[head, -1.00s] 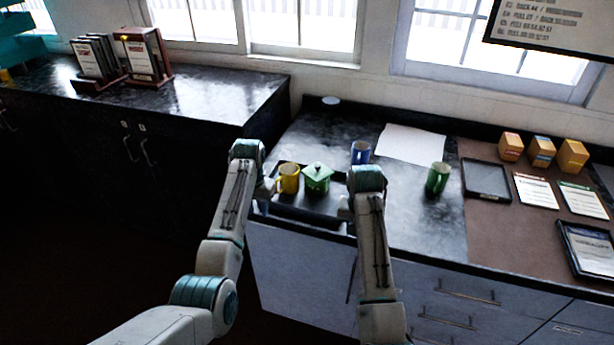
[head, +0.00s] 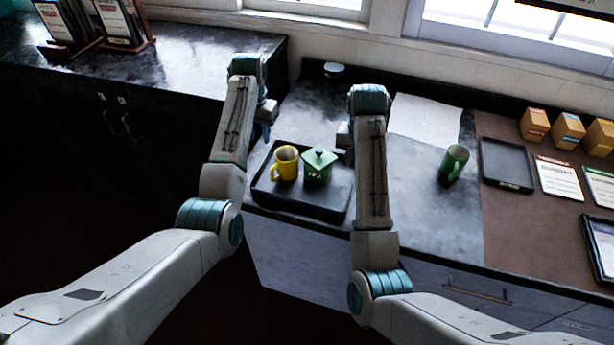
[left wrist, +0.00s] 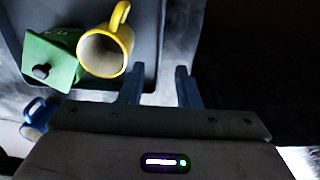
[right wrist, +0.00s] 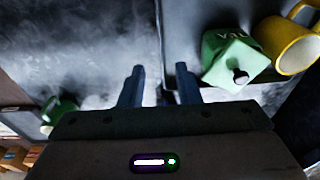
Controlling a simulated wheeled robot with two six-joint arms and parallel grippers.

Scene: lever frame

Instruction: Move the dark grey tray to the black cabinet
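The dark grey tray (head: 325,205) lies on the counter and carries a yellow mug (head: 284,163) and a green lidded pot (head: 318,165). The mug and pot also show in the left wrist view. My left gripper (left wrist: 158,82) is open, with the tray's side edge between its spread fingers. My right gripper (right wrist: 160,84) is open at the opposite side, with the tray edge between its fingers. Contact with the tray cannot be made out. In the head view both gripper tips are mostly hidden by my arms. The black cabinet (head: 190,65) stands at the left.
A gap separates the cabinet from the counter (head: 420,215). Framed items (head: 125,22) stand on the cabinet's back; its front top is clear. A blue mug (left wrist: 38,115) sits behind the tray. A green mug (head: 453,163), white paper (head: 425,120) and a smaller dark tray (head: 507,163) lie right.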

